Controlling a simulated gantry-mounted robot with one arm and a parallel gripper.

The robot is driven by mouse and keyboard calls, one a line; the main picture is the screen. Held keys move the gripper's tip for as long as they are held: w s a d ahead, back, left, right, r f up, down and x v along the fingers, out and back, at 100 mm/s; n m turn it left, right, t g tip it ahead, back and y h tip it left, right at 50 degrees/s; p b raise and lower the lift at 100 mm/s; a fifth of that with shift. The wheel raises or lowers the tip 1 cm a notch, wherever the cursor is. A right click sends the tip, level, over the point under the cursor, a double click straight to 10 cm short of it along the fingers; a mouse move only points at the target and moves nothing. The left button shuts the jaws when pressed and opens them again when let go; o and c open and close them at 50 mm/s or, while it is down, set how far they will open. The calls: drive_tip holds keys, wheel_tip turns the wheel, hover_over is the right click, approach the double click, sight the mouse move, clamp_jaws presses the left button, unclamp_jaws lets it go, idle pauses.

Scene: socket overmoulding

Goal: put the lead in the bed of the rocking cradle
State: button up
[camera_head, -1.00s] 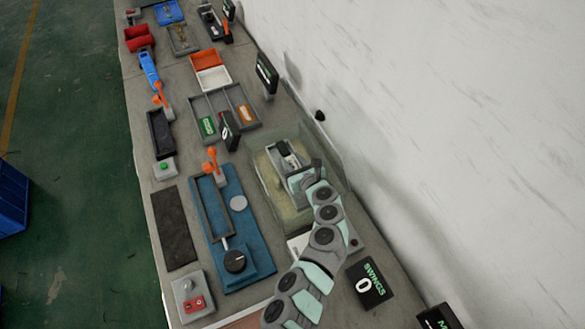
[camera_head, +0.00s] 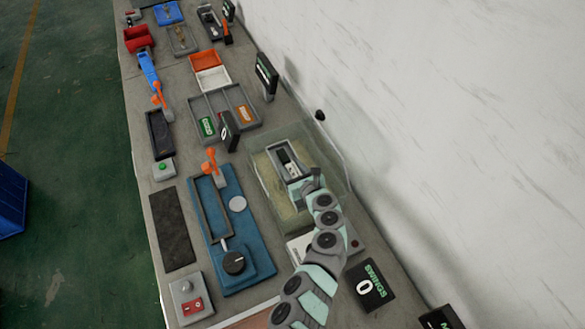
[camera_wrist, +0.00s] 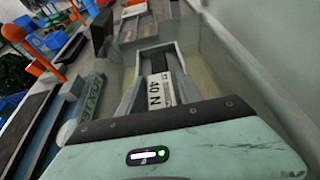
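The rocking cradle appears to be the grey rectangular frame (camera_head: 272,151) inside the clear-walled case. It also shows in the wrist view (camera_wrist: 180,68), with a pale plate marked "40 N" (camera_wrist: 160,90) in it. Dark and light parts show inside its opening in the head view, too small to tell apart. My gripper (camera_head: 308,184) is at the near end of the cradle; I cannot tell whether it touches. I cannot make out the lead with certainty.
The clear case (camera_head: 340,170) walls surround the cradle. A blue fixture (camera_head: 258,250) with an orange-handled clamp (camera_head: 209,160) stands to the left. A "SWINGS 0" display (camera_head: 371,287) stands at the near right. A divided tray (camera_head: 195,103) and a small display (camera_head: 229,130) lie beyond.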

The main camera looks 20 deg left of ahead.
drive_tip(key=shift+r, duration=0.25)
drive_tip(key=shift+s+d+r, duration=0.15)
drive_tip(key=shift+s, duration=0.05)
drive_tip(key=p+v, duration=0.1)
drive_tip(key=v, duration=1)
drive_tip(key=shift+s+d, duration=0.15)
drive_tip(key=shift+d, duration=0.05)
idle(0.7)
